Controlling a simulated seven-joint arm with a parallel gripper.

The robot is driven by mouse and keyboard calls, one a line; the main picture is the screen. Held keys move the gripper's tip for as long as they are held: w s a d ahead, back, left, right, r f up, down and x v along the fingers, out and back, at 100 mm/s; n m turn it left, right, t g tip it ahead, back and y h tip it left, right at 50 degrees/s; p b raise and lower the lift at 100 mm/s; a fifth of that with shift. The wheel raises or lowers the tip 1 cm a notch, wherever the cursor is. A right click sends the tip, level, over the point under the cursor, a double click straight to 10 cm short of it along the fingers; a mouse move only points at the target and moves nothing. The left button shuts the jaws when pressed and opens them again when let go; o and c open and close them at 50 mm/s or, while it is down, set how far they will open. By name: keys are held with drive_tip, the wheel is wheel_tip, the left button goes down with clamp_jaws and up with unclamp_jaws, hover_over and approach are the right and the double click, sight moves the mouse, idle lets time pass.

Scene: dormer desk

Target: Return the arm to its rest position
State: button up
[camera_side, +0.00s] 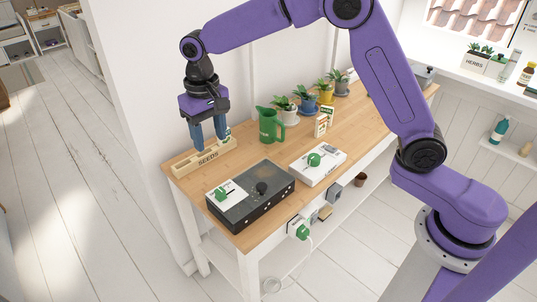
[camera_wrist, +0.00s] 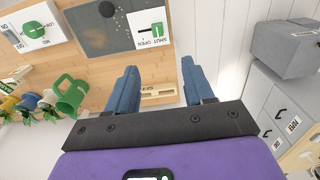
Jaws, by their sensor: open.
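My gripper (camera_side: 208,145) hangs at the far left end of the wooden desk, pointing down, with its blue fingers apart. It is over the wooden tray marked SEEDS (camera_side: 190,166); I cannot tell whether the fingertips are inside or just above it. In the wrist view my gripper (camera_wrist: 160,72) shows both fingers well apart, with nothing visible held between them. A part of the seed tray (camera_wrist: 160,91) shows between the fingers. In the side view a small green and white item shows by the right finger, partly hidden.
A dark box (camera_side: 262,205) with a green-knobbed white panel (camera_side: 226,192) stands in front of the tray. A white box with a green knob (camera_side: 317,162), a green jug (camera_side: 270,125) and several potted plants (camera_side: 308,98) stand to the right. The space above the desk is open.

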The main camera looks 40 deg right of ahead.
drive_tip(key=s+d+n, duration=0.4)
drive_tip(key=s+d, duration=0.1)
drive_tip(key=s, duration=0.6)
drive_tip(key=s+d+n, duration=0.4)
drive_tip(key=s+d, duration=0.2)
drive_tip(key=s, duration=0.5)
drive_tip(key=s+d+n, duration=0.4)
drive_tip(key=s+d, duration=0.1)
drive_tip(key=s, duration=0.6)
drive_tip(key=shift+s+d+r+n, duration=0.2)
drive_tip(key=shift+s+d+n, duration=0.1)
drive_tip(key=shift+s, duration=0.1)
idle(0.6)
